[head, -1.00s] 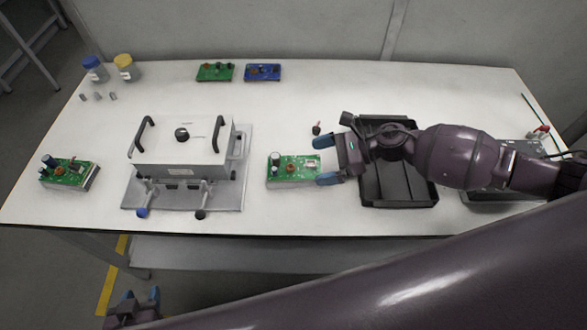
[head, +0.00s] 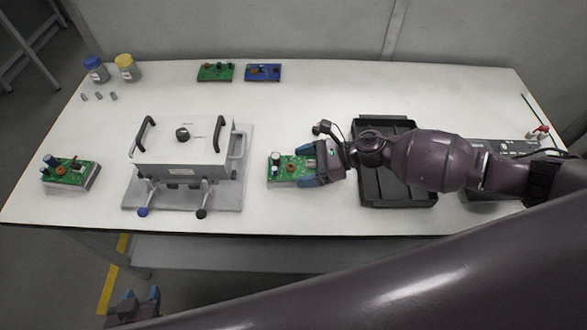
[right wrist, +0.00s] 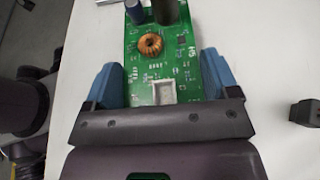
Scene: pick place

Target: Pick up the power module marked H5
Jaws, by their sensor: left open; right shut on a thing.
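The power module marked H5 is a green circuit board (head: 280,166) on the table, right of the grey test fixture. I cannot tell whether the board is off the table. My left gripper (head: 141,296) is open and empty, below the table's front edge at bottom left.
A similar green module (head: 70,172) lies at the left. The grey fixture (head: 180,150) with black handles stands between the modules. A black tray (head: 400,190) lies under my right arm. Two flat boards, green (head: 215,73) and blue (head: 262,73), and two jars lie at the back.

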